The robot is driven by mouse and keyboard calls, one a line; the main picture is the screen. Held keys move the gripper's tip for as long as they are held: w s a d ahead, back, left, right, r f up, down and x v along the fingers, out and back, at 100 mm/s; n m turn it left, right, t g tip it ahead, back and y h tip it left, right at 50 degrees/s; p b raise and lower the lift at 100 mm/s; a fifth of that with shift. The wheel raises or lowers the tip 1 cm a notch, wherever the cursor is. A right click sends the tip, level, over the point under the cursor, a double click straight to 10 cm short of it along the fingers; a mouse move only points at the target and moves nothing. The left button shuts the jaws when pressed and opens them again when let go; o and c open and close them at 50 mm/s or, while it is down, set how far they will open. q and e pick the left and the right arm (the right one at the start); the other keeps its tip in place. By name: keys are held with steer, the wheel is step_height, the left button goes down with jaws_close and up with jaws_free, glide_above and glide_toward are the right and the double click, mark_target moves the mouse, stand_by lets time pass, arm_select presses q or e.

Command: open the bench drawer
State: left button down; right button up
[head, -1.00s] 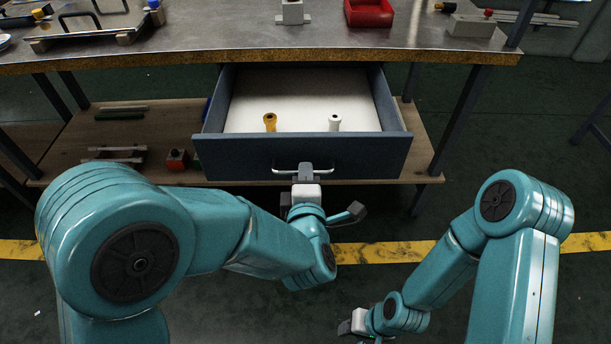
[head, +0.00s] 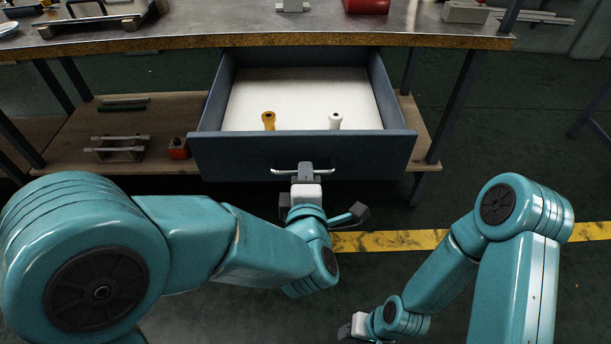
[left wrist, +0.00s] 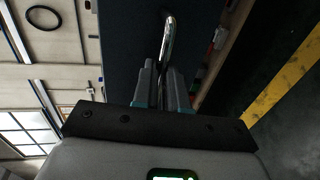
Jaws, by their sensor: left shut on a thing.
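The bench drawer (head: 300,153) has a dark blue front and stands pulled out from under the bench top, its pale inside showing. A yellow item (head: 268,121) and a white item (head: 335,121) stand inside near the front. My left gripper (head: 305,174) is at the middle of the drawer front, shut on the metal bar handle (head: 283,171). In the left wrist view the handle (left wrist: 168,40) runs between the two fingers (left wrist: 160,88). My right gripper (head: 352,328) is low at the bottom of the head view, away from the drawer; its fingers do not show clearly.
The bench top (head: 200,30) holds a red bin (head: 366,5) and a metal tray frame. A lower wooden shelf (head: 70,150) holds a small red block (head: 178,149) and other parts. Dark bench legs stand at both sides. The floor in front, with a yellow line (head: 390,241), is clear.

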arm_select(q)
steer(key=shift+w, duration=0.1)
steer(key=c, duration=1.2)
jaws_free()
steer(key=shift+o, duration=0.2)
